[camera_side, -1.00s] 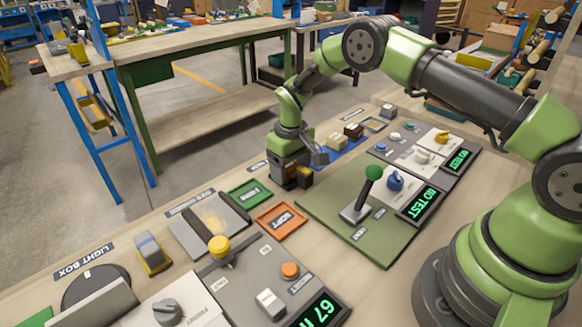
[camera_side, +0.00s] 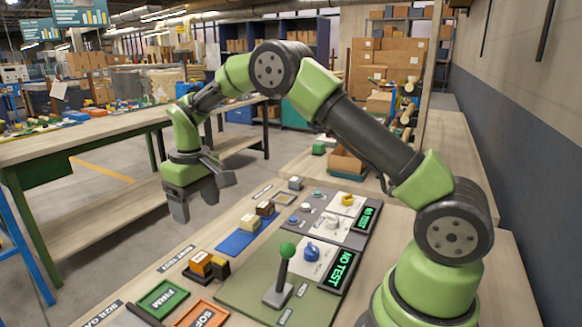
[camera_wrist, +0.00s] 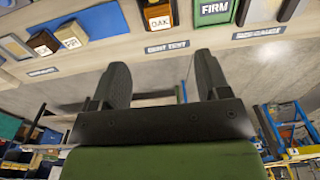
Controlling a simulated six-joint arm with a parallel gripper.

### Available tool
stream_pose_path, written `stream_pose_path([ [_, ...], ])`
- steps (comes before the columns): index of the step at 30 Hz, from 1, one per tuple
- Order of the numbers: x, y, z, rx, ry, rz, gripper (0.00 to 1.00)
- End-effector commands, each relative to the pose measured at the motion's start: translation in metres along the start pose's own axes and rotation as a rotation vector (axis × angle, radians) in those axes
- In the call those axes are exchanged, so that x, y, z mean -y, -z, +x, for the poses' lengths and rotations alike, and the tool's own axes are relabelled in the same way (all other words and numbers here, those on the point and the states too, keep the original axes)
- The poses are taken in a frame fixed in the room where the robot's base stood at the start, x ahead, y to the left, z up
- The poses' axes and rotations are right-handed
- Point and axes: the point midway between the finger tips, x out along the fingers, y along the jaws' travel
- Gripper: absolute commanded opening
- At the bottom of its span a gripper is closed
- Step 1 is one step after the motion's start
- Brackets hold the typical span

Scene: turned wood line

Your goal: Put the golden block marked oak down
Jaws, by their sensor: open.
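The golden block (camera_side: 200,262) sits in the dark fixture at the dent test spot, beside a dark brown part (camera_side: 219,268). In the wrist view the oak-marked block (camera_wrist: 157,17) shows at the top edge, its label facing me and its upper part cut off. My gripper (camera_side: 203,195) is open and empty, raised above and beyond the block, clear of it. The wrist view shows its two fingers (camera_wrist: 162,77) spread apart with nothing between them.
A green FIRM tray (camera_side: 162,299) and an orange SOFT tray (camera_side: 202,315) lie nearer. A blue mat (camera_side: 236,243) with pale and brown blocks lies to the right. A green-knobbed lever (camera_side: 284,267) stands on the green panel. Bare floor lies below my gripper.

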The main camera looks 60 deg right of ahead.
Motion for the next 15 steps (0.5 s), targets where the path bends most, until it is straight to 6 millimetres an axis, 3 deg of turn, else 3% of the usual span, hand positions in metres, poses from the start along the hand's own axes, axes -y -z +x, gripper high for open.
stream_pose_path([
  [5,0.009,-0.028,-0.073,-0.112,0.034,0.057,0.69],
  [9,0.017,-0.069,-0.125,-0.211,0.074,0.113,0.69],
  [15,0.027,-0.141,-0.17,-0.349,0.14,0.194,0.69],
])
